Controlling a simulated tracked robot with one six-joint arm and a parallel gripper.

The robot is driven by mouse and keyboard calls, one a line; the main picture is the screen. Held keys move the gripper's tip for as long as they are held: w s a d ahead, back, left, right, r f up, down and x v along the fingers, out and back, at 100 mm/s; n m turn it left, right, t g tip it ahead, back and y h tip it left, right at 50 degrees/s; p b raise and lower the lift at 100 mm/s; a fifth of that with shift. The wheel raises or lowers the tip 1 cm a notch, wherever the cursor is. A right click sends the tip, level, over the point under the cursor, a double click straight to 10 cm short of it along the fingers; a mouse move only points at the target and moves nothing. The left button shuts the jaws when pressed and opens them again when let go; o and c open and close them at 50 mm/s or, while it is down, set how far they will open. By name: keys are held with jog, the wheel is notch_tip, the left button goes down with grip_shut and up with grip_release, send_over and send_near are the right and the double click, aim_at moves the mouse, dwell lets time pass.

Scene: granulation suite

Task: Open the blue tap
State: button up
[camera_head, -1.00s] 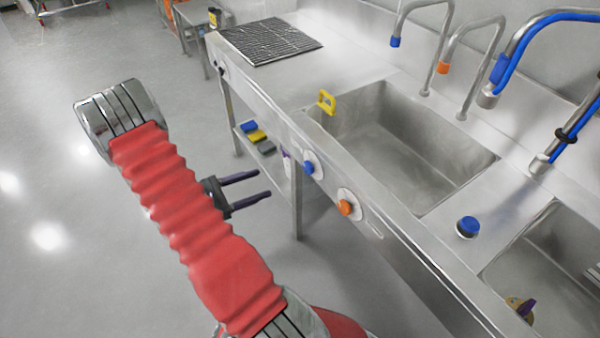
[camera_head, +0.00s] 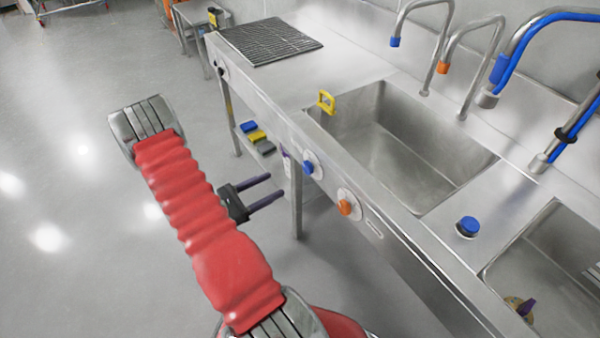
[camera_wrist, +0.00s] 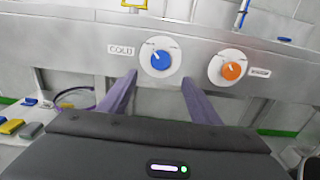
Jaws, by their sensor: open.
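The blue tap knob (camera_head: 308,168) sits on a white round dial on the sink's steel front panel. In the wrist view the blue knob (camera_wrist: 161,61) is near the middle, right of a COLD label (camera_wrist: 121,50), with a light pointer mark on its face. My gripper (camera_head: 276,188) is open and empty, to the left of the panel in the head view. In the wrist view my gripper's (camera_wrist: 160,80) two dark purple fingers point at the panel on either side of and slightly below the blue knob. They look apart from the knob; the exact gap is unclear.
An orange knob (camera_head: 345,207) sits close right of the blue one; it also shows in the wrist view (camera_wrist: 232,70). A yellow clip-like object (camera_head: 326,101) stands on the sink edge. A table leg (camera_head: 297,205) is below the panel. Open floor lies left.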

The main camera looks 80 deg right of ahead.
aim_at(306, 169)
jog(key=x, duration=1.2)
jog(key=shift+s, duration=0.1)
jog(key=shift+c, duration=0.3)
jog(key=c, duration=0.9)
jog(key=shift+a, duration=0.2)
jog(key=shift+c, duration=0.5)
jog(key=shift+d, duration=0.2)
